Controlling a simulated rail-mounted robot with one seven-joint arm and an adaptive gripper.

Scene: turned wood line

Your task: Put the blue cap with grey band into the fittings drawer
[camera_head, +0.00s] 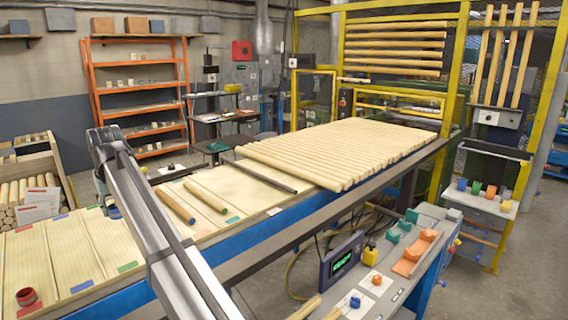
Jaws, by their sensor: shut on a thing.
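My gripper (108,199) is at the left, at the lower end of my arm, low over the pale boards of the line. It is small and partly hidden by my arm. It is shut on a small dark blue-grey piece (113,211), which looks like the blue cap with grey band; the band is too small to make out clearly. I cannot pick out the fittings drawer in this view.
A red ring-like cap (27,297) stands on the boards at the lower left. Two rods with coloured ends (175,204) and a dark bar (266,176) lie to the right. Many dowels (340,150) cover the far line. A bench with orange holders (411,262) stands at the front right.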

